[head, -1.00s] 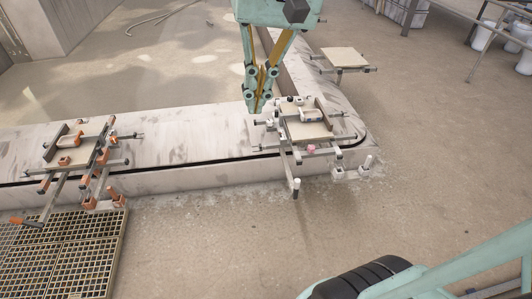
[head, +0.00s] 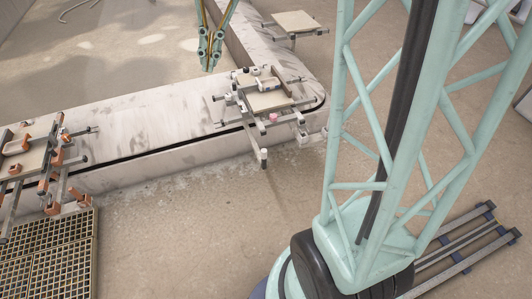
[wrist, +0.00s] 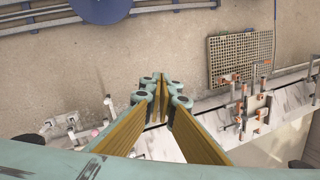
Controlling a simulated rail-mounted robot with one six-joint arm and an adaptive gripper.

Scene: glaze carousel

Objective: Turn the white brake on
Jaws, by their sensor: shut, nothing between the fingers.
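The white-fitted station (head: 268,101) sits on the carousel near its rounded corner. It carries a flat board, white clamps, a white handle (head: 268,84) and a pink knob (head: 273,117). A bar with a white, dark-tipped end (head: 263,154) hangs out over the near edge. I cannot tell which white part is the brake. My gripper (head: 209,64) is shut and empty, above the carousel, up and left of this station and apart from it. In the wrist view my gripper (wrist: 163,92) shows closed fingers, with white parts (wrist: 72,132) at lower left.
An orange-fitted station (head: 36,160) stands on the carousel (head: 150,125) at left, beside a floor grating (head: 45,255). Another board (head: 296,22) is at the back. My own column and base fill the right. Open floor lies in front of the carousel.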

